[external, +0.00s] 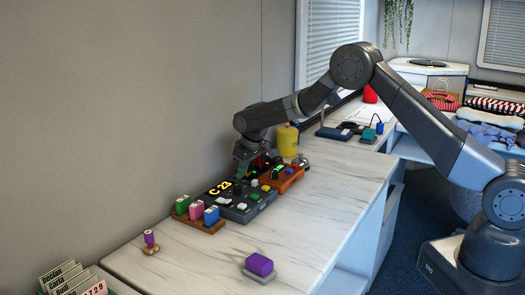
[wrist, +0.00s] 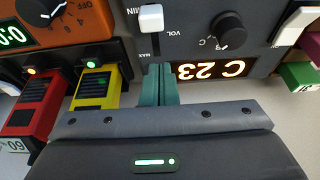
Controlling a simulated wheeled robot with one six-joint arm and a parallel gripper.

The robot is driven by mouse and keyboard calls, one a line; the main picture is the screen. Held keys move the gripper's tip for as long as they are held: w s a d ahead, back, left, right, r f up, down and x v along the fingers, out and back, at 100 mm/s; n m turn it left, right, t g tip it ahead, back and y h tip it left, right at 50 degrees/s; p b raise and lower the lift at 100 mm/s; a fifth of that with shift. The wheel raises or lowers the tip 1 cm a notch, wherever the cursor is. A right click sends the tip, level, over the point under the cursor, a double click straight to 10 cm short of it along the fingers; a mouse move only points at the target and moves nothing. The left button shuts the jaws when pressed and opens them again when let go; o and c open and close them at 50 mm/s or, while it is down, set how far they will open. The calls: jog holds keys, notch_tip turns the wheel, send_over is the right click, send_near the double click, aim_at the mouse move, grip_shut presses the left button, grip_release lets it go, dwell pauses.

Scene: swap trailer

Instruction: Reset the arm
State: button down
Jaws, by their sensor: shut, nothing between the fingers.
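My gripper (external: 243,163) hangs over the back edge of the grey console (external: 262,205), at the end of my bent arm. In the wrist view its teal fingers (wrist: 161,84) are together with nothing between them. There the fingertips are in front of the console's edge, beside the lit "C 23" display (wrist: 211,69) and below the white slider (wrist: 151,18). I cannot tell whether they touch the console. A black knob (wrist: 232,30) is near the display.
Red (wrist: 37,103) and yellow (wrist: 94,88) blocks stand left of the fingers in the wrist view, close by. An orange panel (external: 290,181) adjoins the console. A block rack (external: 207,226), purple-topped item (external: 259,264) and yellow canister (external: 287,141) share the counter (external: 325,215).

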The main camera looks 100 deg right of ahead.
jog(key=shift+s+a+f, duration=0.15)
jog(key=shift+s+a, duration=1.1)
jog(key=c, duration=1.2)
grip_release()
jog(key=o, duration=0.7)
jog(key=shift+r+p, duration=0.35)
jog(key=shift+p, duration=0.05)
jog(key=o, duration=0.5)
notch_tip(320, 180, up, 3)
jog(key=shift+w+f+p, duration=0.1)
jog(key=shift+f+p, duration=0.05)
jog(key=shift+p, duration=1)
jog(key=w+a+r+p, duration=0.1)
jog(key=a+r+p, duration=0.3)
jog(key=r, duration=0.5)
jog(key=w+a+r+p, duration=0.1)
jog(key=w+a+r, duration=0.1)
jog(key=a+r, duration=0.55)
jog(key=w+a+r+p, duration=0.1)
jog(key=a+r+p, duration=0.25)
jog(key=r, duration=0.65)
jog(key=a+b+x, duration=0.1)
jog(key=b+x, duration=0.5)
jog(key=x, duration=0.3)
jog(key=shift+f, duration=0.55)
